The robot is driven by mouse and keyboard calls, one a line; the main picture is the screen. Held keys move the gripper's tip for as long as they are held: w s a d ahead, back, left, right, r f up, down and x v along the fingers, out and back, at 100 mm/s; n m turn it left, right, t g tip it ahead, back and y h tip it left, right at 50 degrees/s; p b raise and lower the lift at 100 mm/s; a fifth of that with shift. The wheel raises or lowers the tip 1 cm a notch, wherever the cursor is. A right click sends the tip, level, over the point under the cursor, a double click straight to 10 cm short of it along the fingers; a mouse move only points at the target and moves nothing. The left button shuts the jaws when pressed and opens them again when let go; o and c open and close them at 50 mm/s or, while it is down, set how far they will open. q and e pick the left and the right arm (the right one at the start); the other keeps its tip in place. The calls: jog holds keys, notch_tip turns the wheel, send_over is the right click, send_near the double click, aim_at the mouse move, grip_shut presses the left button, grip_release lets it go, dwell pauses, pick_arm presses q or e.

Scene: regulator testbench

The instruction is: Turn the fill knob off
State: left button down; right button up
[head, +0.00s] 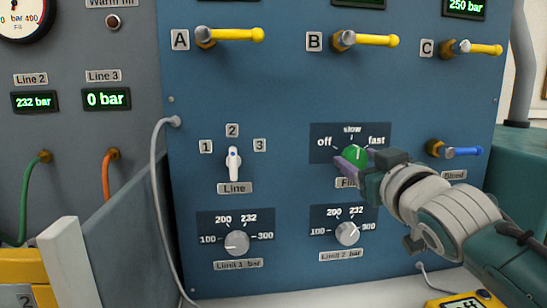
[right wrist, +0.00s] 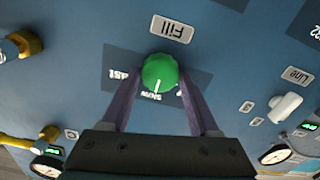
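The green fill knob (head: 355,155) sits on the blue panel under the marks "off", "slow" and "fast", with its white pointer near "slow". It also shows in the right wrist view (right wrist: 159,72), where its pointer aims at the "slow" mark. My right gripper (head: 358,160) is at the knob, with its purple fingers on either side of it. In the right wrist view, the open fingers (right wrist: 158,84) straddle the knob; firm contact cannot be made out. The gripper partly covers the "Fill" label in the head view. My left gripper is not in view.
The white line selector (head: 233,163) is left of the fill knob. The limit 1 knob (head: 237,243) and limit 2 knob (head: 347,233) are below. The blue bleed valve (head: 462,152) is close on the right. Yellow valves (head: 370,40) line the top. A grey cable (head: 154,190) hangs at left.

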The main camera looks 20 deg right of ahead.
jog(key=c, duration=0.9)
jog(key=shift+n, duration=1.2)
jog(key=n, duration=0.3)
jog(key=shift+a+n+p, duration=0.1)
jog(key=shift+n+p, duration=0.2)
jog(key=shift+p, duration=0.1)
jog(key=n, duration=0.4)
jog(key=shift+f, duration=0.1)
jog(key=shift+n, duration=0.9)
